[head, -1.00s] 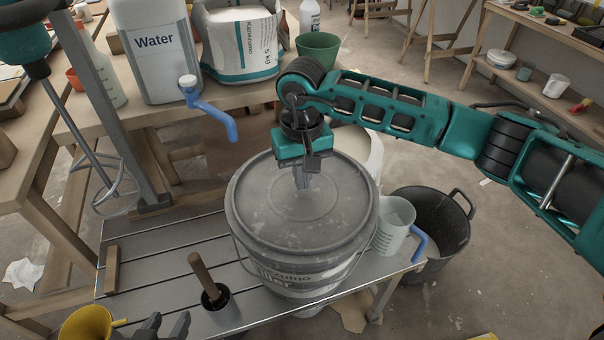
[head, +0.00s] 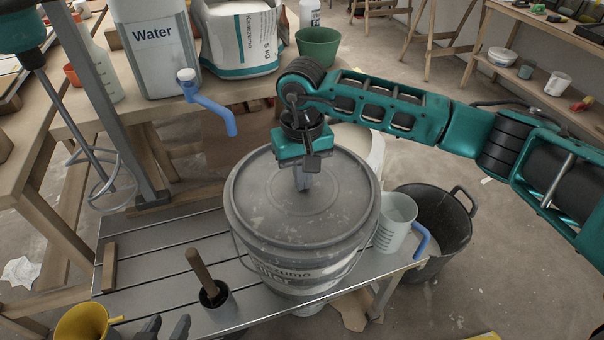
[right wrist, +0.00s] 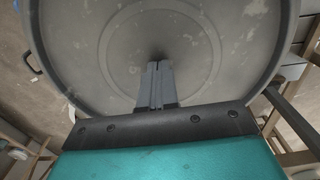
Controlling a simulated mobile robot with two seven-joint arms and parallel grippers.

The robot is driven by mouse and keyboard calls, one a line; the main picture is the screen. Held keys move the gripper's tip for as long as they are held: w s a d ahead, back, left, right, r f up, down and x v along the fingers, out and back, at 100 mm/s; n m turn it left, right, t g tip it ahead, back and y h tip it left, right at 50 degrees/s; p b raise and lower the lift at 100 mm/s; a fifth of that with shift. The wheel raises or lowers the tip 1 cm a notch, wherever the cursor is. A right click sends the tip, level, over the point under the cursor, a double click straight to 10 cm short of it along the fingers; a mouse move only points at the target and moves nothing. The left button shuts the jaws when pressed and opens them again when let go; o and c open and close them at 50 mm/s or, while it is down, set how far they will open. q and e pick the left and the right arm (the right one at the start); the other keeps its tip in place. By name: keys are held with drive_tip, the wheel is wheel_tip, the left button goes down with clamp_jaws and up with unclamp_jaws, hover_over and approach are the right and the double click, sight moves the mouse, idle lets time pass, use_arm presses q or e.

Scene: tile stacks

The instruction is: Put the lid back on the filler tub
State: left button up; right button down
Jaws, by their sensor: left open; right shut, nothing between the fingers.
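The filler tub (head: 290,277) is a grey bucket with a wire handle standing on the metal bench. The grey round lid (head: 275,205) lies on top of the tub and covers its mouth; it also fills much of the right wrist view (right wrist: 90,50). I cannot tell whether its rim is fully seated. My right gripper (head: 302,186) points down at the lid's middle with its fingers shut and empty; in the right wrist view the fingertips (right wrist: 155,68) are at or just above the lid surface. My left gripper (head: 165,330) is open at the bottom edge, partly cut off.
A clear jug with a blue handle (head: 396,222) stands close to the tub's right side. A black bucket (head: 432,262) is on the floor. A wooden-handled tool in a black cup (head: 213,294) and a yellow bucket (head: 85,325) are at the front left. A water container (head: 155,55) with a blue tap is behind.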

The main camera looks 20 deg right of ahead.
drive_tip(key=shift+r+p, duration=0.5)
drive_tip(key=shift+r, duration=0.4)
drive_tip(key=shift+r+p, duration=1.1)
drive_tip(key=shift+r, duration=1)
